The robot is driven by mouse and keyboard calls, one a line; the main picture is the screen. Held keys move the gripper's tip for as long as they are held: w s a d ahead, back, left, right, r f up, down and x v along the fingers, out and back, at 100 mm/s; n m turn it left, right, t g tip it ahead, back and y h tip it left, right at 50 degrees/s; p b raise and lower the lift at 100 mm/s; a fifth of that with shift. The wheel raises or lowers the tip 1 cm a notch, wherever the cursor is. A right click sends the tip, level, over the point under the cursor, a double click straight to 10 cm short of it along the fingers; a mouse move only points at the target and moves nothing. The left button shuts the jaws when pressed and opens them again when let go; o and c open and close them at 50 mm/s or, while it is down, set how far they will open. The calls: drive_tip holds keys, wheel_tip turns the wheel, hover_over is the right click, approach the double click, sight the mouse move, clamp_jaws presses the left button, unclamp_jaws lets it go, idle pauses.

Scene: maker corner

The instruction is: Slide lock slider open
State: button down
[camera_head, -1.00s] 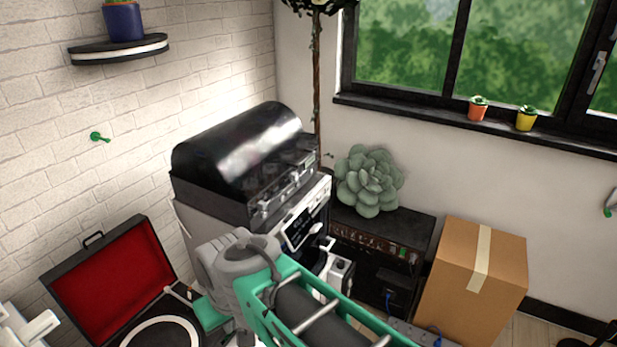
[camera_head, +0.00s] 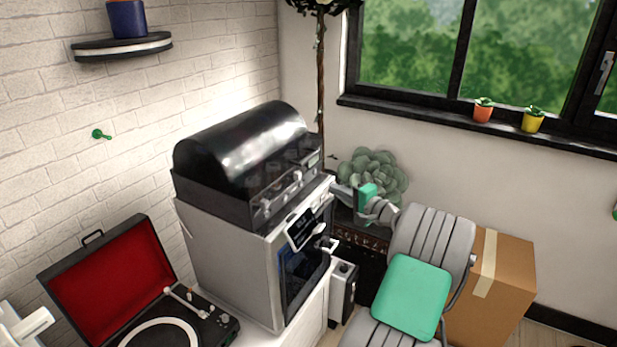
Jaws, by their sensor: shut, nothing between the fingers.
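A white boxy machine (camera_head: 235,265) with a black domed hood (camera_head: 245,150) stands left of centre. Its front has a small tilted display panel (camera_head: 301,228), a dark window (camera_head: 300,278) and a pale handle-like part (camera_head: 328,245). I cannot single out the lock slider; small fittings along the hood's front are too small to tell apart. My gripper (camera_head: 337,188) is shut and empty. It points left at the machine's upper front right corner, just below the hood's edge. Whether it touches the machine cannot be told. My wrist hides part of the black cabinet behind.
An open red-lined record player (camera_head: 110,285) stands at lower left. A cardboard box (camera_head: 505,290) stands behind my arm at right. A large succulent (camera_head: 375,165) sits on a dark cabinet close behind my wrist. A small white unit (camera_head: 343,290) stands beside the machine.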

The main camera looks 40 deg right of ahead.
sight(297, 176)
wheel_tip(297, 176, up, 3)
drive_tip(key=shift+w+d+f+m+t, duration=0.15)
drive_tip(key=shift+m+t, duration=0.15)
drive_tip(key=shift+t, duration=0.2)
drive_tip(key=w+p, duration=0.2)
drive_tip(key=w, duration=0.7)
drive_tip(key=shift+a, duration=0.2)
drive_tip(key=a+p, duration=0.1)
drive_tip(key=a, duration=0.2)
drive_tip(key=shift+s, duration=0.1)
drive_tip(key=shift+s+a+f, duration=0.1)
drive_tip(key=shift+a, duration=0.2)
